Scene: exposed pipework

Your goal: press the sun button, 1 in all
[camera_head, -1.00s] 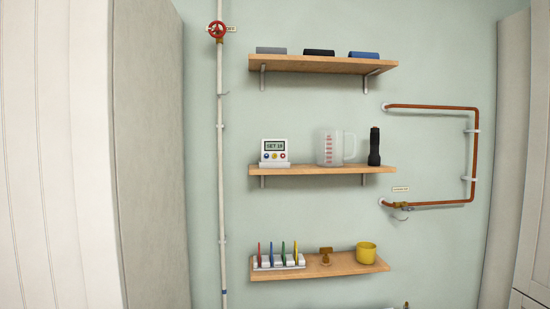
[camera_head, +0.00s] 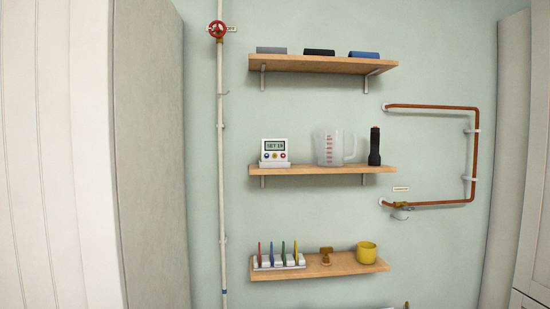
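A small white control unit (camera_head: 274,152) stands on the left end of the middle shelf. Its grey display seems to read "SET 19". Below the display is a row of small round buttons: a blue one on the left, a yellow one (camera_head: 274,156) in the middle and a red one on the right. The symbols on them are too small to read, so I cannot tell for sure which bears a sun. Neither of my grippers shows in the view.
A clear measuring jug (camera_head: 329,148) and a black torch (camera_head: 375,147) share the middle shelf (camera_head: 320,169). A white pipe with a red valve wheel (camera_head: 217,29) runs down left of the shelves. A copper pipe (camera_head: 475,150) is at right. The lower shelf holds a yellow mug (camera_head: 366,252).

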